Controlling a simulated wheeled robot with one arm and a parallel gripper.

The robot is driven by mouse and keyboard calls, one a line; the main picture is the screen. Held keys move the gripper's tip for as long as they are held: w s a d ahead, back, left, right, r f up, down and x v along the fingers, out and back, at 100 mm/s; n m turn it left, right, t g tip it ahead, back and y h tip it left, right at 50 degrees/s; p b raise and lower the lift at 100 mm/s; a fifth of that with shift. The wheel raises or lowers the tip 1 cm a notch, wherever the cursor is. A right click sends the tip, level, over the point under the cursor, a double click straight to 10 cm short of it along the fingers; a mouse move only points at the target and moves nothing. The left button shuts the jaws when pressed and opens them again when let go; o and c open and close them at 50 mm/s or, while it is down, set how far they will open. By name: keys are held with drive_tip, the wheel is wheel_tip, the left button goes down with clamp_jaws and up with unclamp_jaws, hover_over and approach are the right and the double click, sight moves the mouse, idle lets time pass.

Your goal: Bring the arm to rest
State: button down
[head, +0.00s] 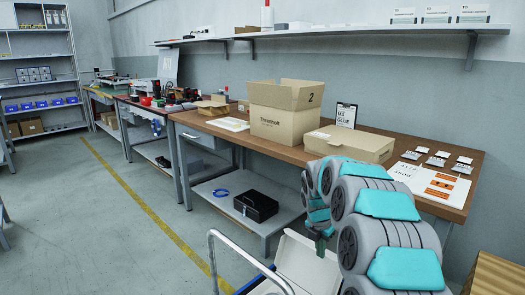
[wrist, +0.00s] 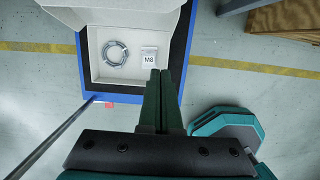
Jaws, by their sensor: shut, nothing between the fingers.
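My arm rises at the lower right of the head view, in grey and teal links, in front of the workbench. My gripper (wrist: 160,74) points down in the wrist view, its two dark green fingers together with nothing between them. In the head view its end (head: 320,246) shows small and dark, above an open white box. In the wrist view the white box (wrist: 90,62) lies beyond the fingertips on a blue-edged platform (wrist: 72,18). It holds a grey ring-shaped coil (wrist: 115,54) and a small bag marked M8 (wrist: 149,58).
The wooden workbench (head: 285,152) carries an open carton (head: 283,125), a closed carton (head: 350,146) and white cards with orange parts (head: 440,186). A black case (head: 256,206) sits on its lower shelf. A metal handle rail (head: 240,250) stands beside the white box. The floor at left is clear.

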drive_tip(key=s+a+r+m+g, duration=0.1)
drive_tip(key=s+r+m, duration=0.2)
drive_tip(key=s+m, duration=0.35)
drive_tip(key=s+a+r+m+y, duration=0.1)
drive_tip(key=s+r+m, duration=0.2)
drive_tip(key=s, duration=0.7)
drive_tip(key=s+r+m+g, duration=0.1)
drive_tip(key=s+r+m, duration=0.25)
drive_tip(key=s, duration=0.45)
drive_tip(key=s+a+f+m+g, duration=0.1)
drive_tip(key=s+f+m, duration=0.1)
drive_tip(key=s+m, duration=1.2)
drive_tip(key=s, duration=0.9)
drive_tip(key=shift+s+y, duration=0.25)
drive_tip(key=shift+y, duration=0.05)
